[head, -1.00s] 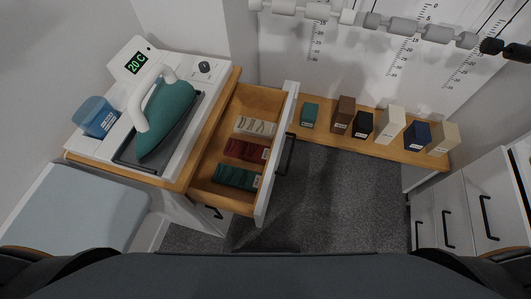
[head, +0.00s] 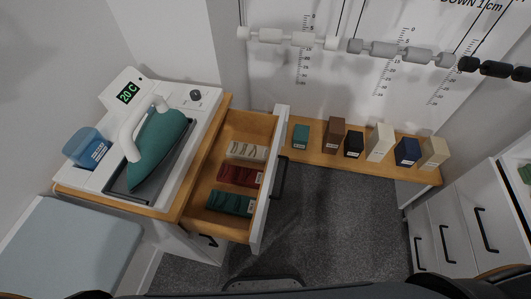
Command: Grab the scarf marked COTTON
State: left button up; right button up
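Three folded scarves lie in a row in the open drawer (head: 259,222): a cream one (head: 246,151) at the back, a dark red one (head: 240,174) in the middle and a dark green one (head: 231,202) at the front. Each seems to bear a small label, but the print is too small to read, so I cannot tell which is marked COTTON. Neither of my grippers is in the head view.
A teal iron (head: 157,146) stands on the white station above the drawer, beside a blue water container (head: 88,148). Several small boxes (head: 380,142) line a low wooden shelf. White drawers (head: 452,228) stand at right. Grey carpet between is clear.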

aim_at(244, 151)
jog(key=u, duration=1.65)
jog(key=k+l+u, duration=0.1)
jog(key=k+l, duration=0.7)
jog(key=k, duration=0.1)
